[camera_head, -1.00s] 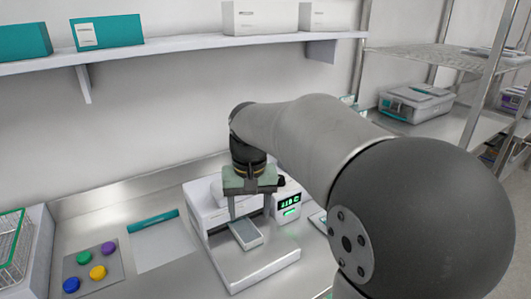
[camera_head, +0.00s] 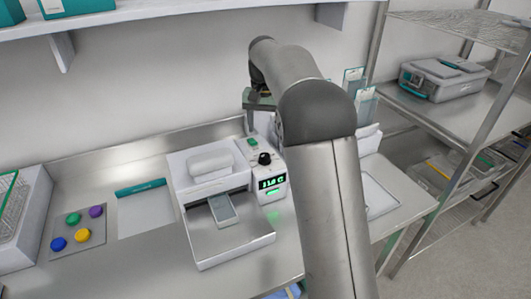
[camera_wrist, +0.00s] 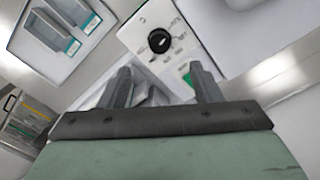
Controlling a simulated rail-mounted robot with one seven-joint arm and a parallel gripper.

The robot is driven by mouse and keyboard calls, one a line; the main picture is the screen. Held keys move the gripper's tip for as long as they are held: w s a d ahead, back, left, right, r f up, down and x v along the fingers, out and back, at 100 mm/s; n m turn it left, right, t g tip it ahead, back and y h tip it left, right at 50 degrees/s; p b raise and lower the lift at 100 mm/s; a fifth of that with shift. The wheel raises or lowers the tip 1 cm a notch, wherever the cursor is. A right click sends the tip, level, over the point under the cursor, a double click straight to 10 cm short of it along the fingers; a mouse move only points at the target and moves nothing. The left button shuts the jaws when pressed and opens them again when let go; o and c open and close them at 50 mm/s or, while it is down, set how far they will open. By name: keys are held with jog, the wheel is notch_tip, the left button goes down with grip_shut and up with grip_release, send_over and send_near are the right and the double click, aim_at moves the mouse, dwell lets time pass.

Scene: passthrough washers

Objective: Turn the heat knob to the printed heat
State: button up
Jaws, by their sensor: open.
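The heat knob (camera_head: 264,158) is a black round dial on top of the white sealer's control box, behind a green-lit display (camera_head: 272,183) whose digits I cannot read surely. In the wrist view the knob (camera_wrist: 159,41) has a white pointer mark and small print around it, too small to read. My gripper (camera_wrist: 162,76) is open and empty, with the knob beyond its fingertips and apart from them. In the head view my gripper (camera_head: 258,98) is partly hidden by my arm, above and behind the control box.
The white sealer (camera_head: 205,165) has a grey strip (camera_head: 222,208) on its front plate. A green button (camera_head: 253,143) sits behind the knob. Labelled pouches (camera_head: 364,100) stand to the right. Coloured discs (camera_head: 83,234) lie at left. A shelf (camera_head: 190,18) runs above.

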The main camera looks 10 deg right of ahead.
aim_at(265, 155)
notch_tip(265, 155, down, 11)
jog(key=shift+r+p, duration=0.2)
jog(key=shift+p, duration=0.45)
jog(key=c, duration=1)
